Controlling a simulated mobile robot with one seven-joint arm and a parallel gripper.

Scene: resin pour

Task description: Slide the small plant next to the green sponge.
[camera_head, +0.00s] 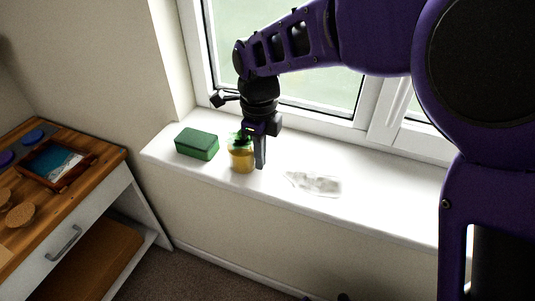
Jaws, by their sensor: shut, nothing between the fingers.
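The small plant (241,157) stands upright in a yellow pot on the white windowsill (390,200). Its green leaves are partly hidden behind my gripper. The green sponge (197,143) lies on the sill to the left of the plant, with a small gap between them. My gripper (260,164) points down at the right side of the pot, low over the sill. Its fingers are shut with nothing between them. They are beside the pot and look very close to it; I cannot tell whether they touch.
A crumpled clear wrapper (315,183) lies on the sill to the right. The window (290,90) rises behind the sill. A wooden-topped cabinet (110,168) at the left holds a framed picture (55,162), round coasters (20,214) and blue discs (33,136).

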